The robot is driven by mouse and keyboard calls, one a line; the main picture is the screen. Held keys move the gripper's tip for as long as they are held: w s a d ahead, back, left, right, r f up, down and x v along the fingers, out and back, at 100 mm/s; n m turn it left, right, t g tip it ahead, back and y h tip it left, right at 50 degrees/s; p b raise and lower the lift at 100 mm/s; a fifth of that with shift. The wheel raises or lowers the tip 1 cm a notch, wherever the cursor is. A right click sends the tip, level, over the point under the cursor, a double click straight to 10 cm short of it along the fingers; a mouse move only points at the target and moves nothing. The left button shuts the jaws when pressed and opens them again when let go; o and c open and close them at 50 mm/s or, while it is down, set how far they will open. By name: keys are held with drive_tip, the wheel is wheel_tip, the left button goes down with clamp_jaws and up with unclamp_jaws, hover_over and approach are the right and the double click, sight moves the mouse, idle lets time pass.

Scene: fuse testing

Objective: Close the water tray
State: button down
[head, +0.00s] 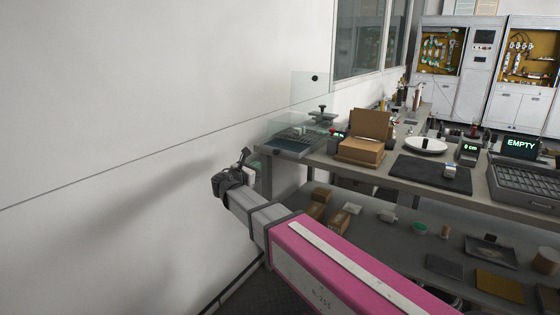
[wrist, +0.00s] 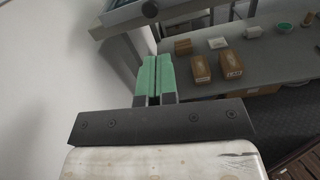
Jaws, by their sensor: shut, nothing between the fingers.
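The water tray (head: 290,148) is a shallow, clear-walled tray at the near left corner of the workbench. A clear panel with a round black knob (head: 314,78) stands upright behind it, looking like its raised lid. In the wrist view, part of what appears to be the tray (wrist: 128,10) shows at the top edge, with a dark round knob (wrist: 149,9) beside it. My gripper (wrist: 155,62) has green fingers pressed together, empty. It is below and in front of the bench corner, left of the tray in the head view, and touches nothing visible. In the head view the fingertips are mostly hidden.
The white wall (head: 130,120) is close on the left. A cardboard box (head: 360,151) stands open right of the tray, near a small metal stand (head: 322,116). The lower shelf (head: 385,240) holds small boxes (wrist: 201,68). Free air lies between wall and bench.

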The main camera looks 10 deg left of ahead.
sight(276, 154)
drive_tip(key=shift+n+t+y, duration=0.3)
drive_tip(key=shift+n+t, duration=0.1)
drive_tip(key=shift+n, duration=0.5)
drive_tip(key=x, duration=1.1)
drive_tip(key=shift+w+a+f, duration=0.15)
drive_tip(key=shift+w+f, duration=0.05)
drive_tip(key=shift+w, duration=0.5)
drive_tip(key=x, duration=0.5)
drive_tip(key=shift+d+f, duration=0.1)
drive_tip(key=shift+d, duration=0.2)
drive_tip(key=shift+s, duration=0.2)
